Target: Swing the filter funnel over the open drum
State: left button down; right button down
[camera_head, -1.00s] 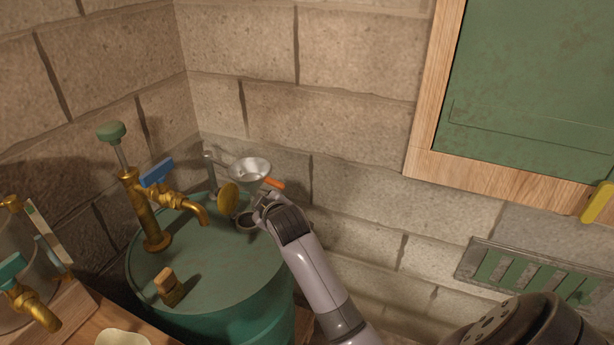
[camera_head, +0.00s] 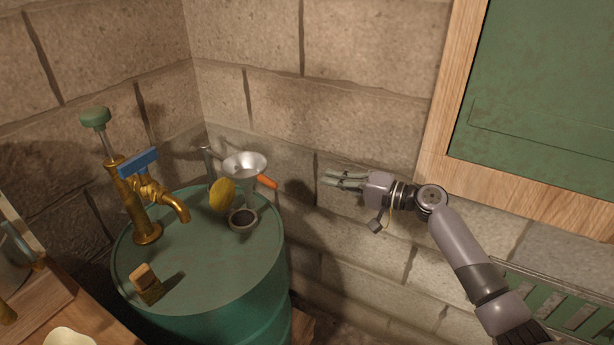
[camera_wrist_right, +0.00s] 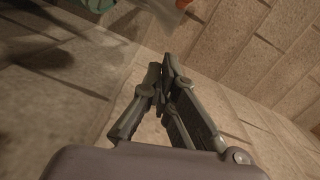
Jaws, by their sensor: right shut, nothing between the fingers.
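The filter funnel (camera_head: 245,163) is a silvery bowl with an orange handle (camera_head: 267,181), held on an arm from a grey post (camera_head: 207,160) at the drum's back edge. The green drum (camera_head: 215,255) has a round opening (camera_head: 243,219), with a brass-yellow cap (camera_head: 222,196) tilted up beside it. The funnel's spout hangs down toward the opening's back rim; I cannot tell whether it is centred. My right gripper (camera_head: 328,180) is shut and empty, right of the handle and apart from it. In the right wrist view its fingers (camera_wrist_right: 164,75) meet, with the orange handle (camera_wrist_right: 183,4) at the top edge.
A brass pump with a tap (camera_head: 150,195) and blue lever (camera_head: 138,162) stands on the drum's left. A small wooden block (camera_head: 146,283) lies near the drum's front. A stone wall (camera_head: 370,125) is behind, with a wood-framed green panel (camera_head: 540,90) at the right.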

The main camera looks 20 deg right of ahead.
jog(key=w+a+p, duration=0.3)
jog(key=w+a, duration=0.2)
jog(key=a, duration=0.4)
jog(key=shift+w+a+f+p, duration=0.15)
jog(key=shift+w+a+p, duration=0.1)
jog(key=shift+w+p, duration=0.15)
jog(key=shift+a+m, duration=0.1)
jog(key=shift+m, duration=0.2)
